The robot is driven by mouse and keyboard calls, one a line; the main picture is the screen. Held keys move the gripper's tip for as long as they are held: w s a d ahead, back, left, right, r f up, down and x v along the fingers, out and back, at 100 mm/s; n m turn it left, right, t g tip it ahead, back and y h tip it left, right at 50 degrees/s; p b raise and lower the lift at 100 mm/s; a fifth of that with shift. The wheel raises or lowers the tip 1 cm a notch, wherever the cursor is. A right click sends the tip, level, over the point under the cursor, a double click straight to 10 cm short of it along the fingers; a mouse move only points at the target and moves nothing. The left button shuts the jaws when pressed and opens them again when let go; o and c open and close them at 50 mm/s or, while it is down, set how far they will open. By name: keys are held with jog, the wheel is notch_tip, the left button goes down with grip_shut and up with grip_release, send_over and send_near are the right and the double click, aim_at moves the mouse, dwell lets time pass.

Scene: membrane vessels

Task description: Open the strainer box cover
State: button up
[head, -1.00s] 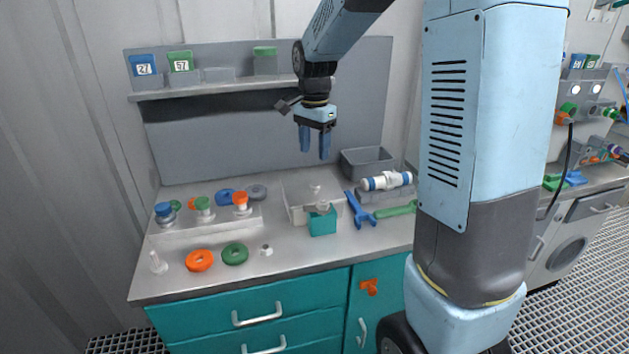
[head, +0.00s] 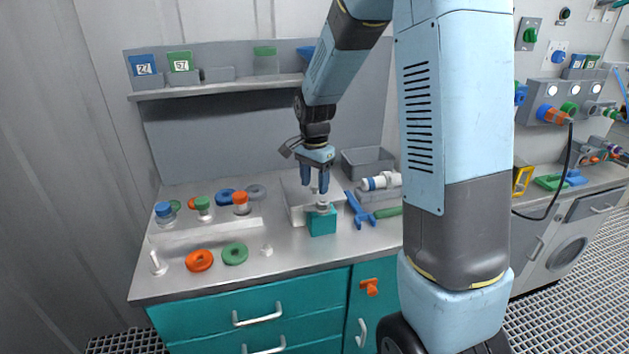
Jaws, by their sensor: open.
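The strainer box (head: 297,215) is a pale grey box on the steel bench, with a flat light cover (head: 293,186) on top. A small knob stands on the cover, partly hidden by my gripper. My gripper (head: 315,190) points straight down with its two blue fingers apart, at the cover's knob. I cannot tell whether the fingers touch it. A teal block (head: 322,222) with a grey top piece sits against the front right of the box.
A blue wrench (head: 360,211), a white cylinder with blue bands (head: 379,181) and a grey bin (head: 367,161) are to the right. Orange (head: 199,260) and green (head: 235,253) rings lie at the front left. A rack with coloured caps (head: 205,226) stands at the left. A shelf (head: 220,87) runs behind.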

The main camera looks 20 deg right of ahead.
jog(key=shift+c, duration=0.4)
grip_shut()
